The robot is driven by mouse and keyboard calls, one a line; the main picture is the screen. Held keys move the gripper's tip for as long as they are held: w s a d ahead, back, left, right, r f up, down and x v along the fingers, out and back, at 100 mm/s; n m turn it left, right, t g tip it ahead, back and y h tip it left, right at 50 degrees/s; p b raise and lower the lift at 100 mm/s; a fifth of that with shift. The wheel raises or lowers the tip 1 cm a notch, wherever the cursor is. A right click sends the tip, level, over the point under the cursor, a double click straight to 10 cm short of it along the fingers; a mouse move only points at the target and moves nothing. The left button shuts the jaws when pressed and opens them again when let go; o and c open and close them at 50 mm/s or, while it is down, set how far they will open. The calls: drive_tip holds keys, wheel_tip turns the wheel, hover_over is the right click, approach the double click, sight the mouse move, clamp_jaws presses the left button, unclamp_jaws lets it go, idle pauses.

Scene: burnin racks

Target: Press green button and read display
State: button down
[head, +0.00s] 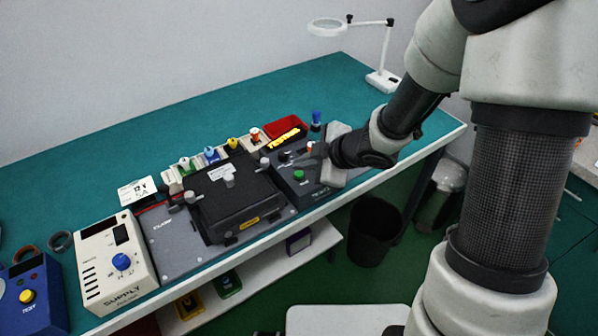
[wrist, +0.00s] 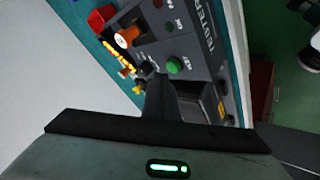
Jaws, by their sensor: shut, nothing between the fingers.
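The green button (head: 299,175) is on the dark tester box (head: 318,190) near the bench's front edge. In the wrist view the button (wrist: 174,66) is fully visible, just beyond my fingertips. My gripper (head: 314,153) is shut and empty over the tester, to the right of and above the button in the head view. In the wrist view its fingers (wrist: 160,82) point at the panel beside the button and look apart from it; the exact gap cannot be told. The display (head: 284,138) behind the tester glows yellow and appears to read "TESTING"; in the wrist view it is steeply angled.
A black lidded fixture (head: 235,200) stands left of the tester, with a cream supply unit (head: 100,250) farther left. A red bin (head: 286,126) and several coloured-knob pieces line the back. A magnifier lamp (head: 328,27) stands far right.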

sight(303, 179)
wheel_tip(303, 179, up, 5)
drive_tip(key=p, duration=0.5)
idle(0.7)
